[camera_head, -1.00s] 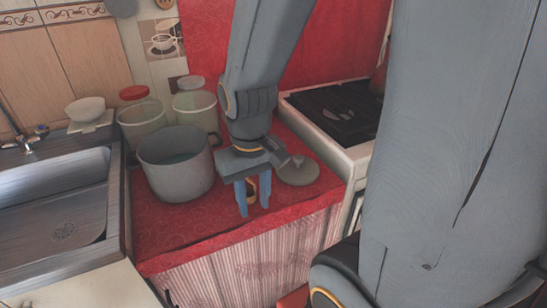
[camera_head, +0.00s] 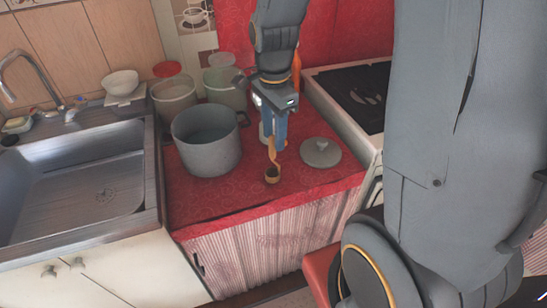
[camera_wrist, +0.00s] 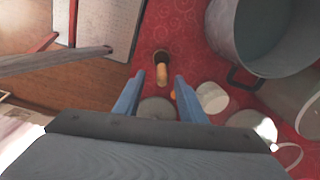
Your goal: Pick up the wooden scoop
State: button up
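The wooden scoop (camera_head: 272,174) stands on the red counter near its front, with its dark round bowl low and its light handle rising toward my fingers. My gripper (camera_head: 274,146) is just above and behind it, pointing down, its fingers seen nearly edge-on. In the wrist view the scoop (camera_wrist: 162,70) shows between the two blue fingertips of my gripper (camera_wrist: 160,77). The fingers are apart, with a gap visible on both sides of the handle. I cannot tell how far the handle reaches up between them.
A grey pot (camera_head: 206,150) stands left of my gripper, with jars behind it. A grey lid (camera_head: 321,153) lies to the right, by the stove (camera_head: 348,102). A pale cup (camera_wrist: 212,97) is close behind the fingers. The sink (camera_head: 85,180) is at left; the front counter is clear.

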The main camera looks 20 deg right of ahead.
aim_at(273, 154)
jog(key=shift+f, duration=1.4)
jog(key=shift+w+a+f+p, duration=0.1)
jog(key=shift+f+p, duration=0.35)
jog(key=shift+f, duration=0.85)
jog(key=shift+w+f+p, duration=0.1)
jog(key=shift+f+p, duration=0.35)
jog(key=shift+f, duration=0.85)
grip_shut()
